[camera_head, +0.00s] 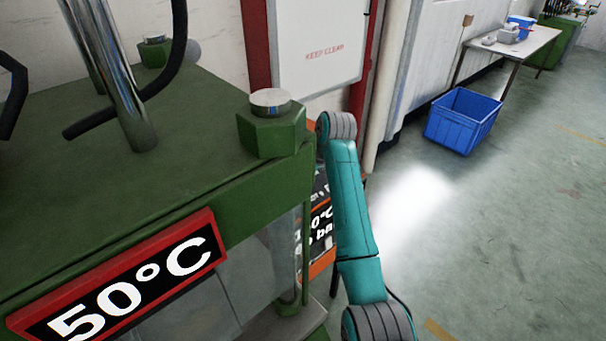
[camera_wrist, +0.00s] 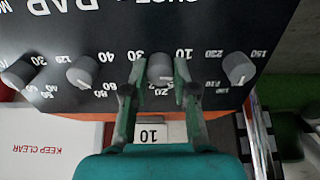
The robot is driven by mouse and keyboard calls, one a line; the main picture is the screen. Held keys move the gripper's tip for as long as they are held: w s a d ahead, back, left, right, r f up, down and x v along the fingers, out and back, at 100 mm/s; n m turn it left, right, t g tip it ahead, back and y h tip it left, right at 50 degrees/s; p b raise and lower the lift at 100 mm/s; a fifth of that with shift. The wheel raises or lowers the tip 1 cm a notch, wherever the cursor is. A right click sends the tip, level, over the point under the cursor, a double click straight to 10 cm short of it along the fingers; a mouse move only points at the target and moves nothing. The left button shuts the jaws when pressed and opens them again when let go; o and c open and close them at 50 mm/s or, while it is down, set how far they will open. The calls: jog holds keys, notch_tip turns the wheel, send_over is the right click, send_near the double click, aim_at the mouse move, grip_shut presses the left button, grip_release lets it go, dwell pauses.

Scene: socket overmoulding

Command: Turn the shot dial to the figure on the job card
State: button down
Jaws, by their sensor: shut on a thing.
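In the wrist view a grey round dial (camera_wrist: 160,68) sits on a black panel (camera_wrist: 215,25) with white figures around it. My gripper (camera_wrist: 158,90) has one finger on each side of this dial and is shut on it. Printed figures near the dial include 10, 20 and 30, upside down in this view. A short pale mark on the dial points roughly toward the 20, but is small. A white card (camera_wrist: 174,131) below the panel, partly covered by my gripper, bears a figure that looks like 10. The head view shows my arm, but not the gripper or dial.
More grey dials flank the held one, at left (camera_wrist: 83,71) and right (camera_wrist: 239,68). In the head view a green machine (camera_head: 200,115) with a red-framed 50°C sign (camera_head: 120,280) fills the left. A blue crate (camera_head: 462,120) stands on open floor at right.

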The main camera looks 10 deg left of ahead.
dwell(0.4)
jog(key=c, duration=0.9)
grip_release()
jog(key=v, duration=1.2)
jog(key=shift+d, duration=0.1)
